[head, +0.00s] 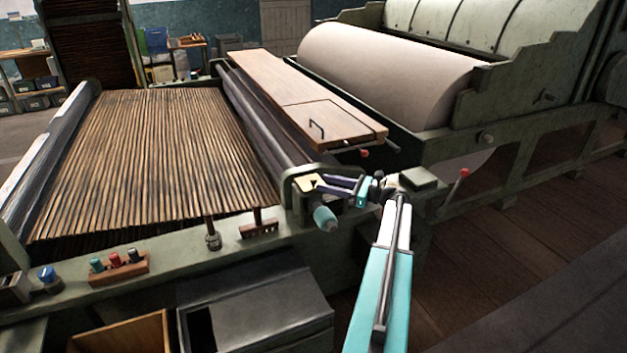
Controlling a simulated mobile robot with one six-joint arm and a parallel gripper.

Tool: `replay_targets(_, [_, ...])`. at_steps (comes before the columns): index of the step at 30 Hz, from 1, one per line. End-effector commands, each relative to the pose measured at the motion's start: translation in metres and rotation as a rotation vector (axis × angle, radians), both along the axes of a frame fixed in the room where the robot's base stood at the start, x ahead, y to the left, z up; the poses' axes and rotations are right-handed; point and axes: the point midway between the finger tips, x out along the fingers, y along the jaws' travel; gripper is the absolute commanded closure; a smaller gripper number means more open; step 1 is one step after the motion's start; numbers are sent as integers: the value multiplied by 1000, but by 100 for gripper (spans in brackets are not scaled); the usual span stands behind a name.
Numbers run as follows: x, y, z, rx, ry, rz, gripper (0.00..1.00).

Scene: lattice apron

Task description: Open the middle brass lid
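My arm reaches up from the bottom of the head view, and my gripper (321,185) points left at the front corner of the machine. Its dark fingers are small here, and I cannot tell whether they are apart or closed. A small pale yellow, brass-like piece (304,183) lies at the fingertips on the green end housing (298,200). It may be a brass lid, but I cannot make out a row of lids or which is the middle one. I cannot tell whether the fingers touch it.
A slatted brown apron (150,150) fills the left. A wooden cover (310,118) with a black handle lies beside a large pale roller (385,75). Red-tipped levers (464,173) stick out at right. A button block (118,268) sits on the front rail. Open floor (530,250) lies at right.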

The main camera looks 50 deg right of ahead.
Motion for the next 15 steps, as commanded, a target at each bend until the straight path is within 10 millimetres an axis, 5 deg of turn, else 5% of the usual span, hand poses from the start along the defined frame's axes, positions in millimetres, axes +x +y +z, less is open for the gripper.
replay_targets(15, [50, 21, 0, 1, 0, 1, 62])
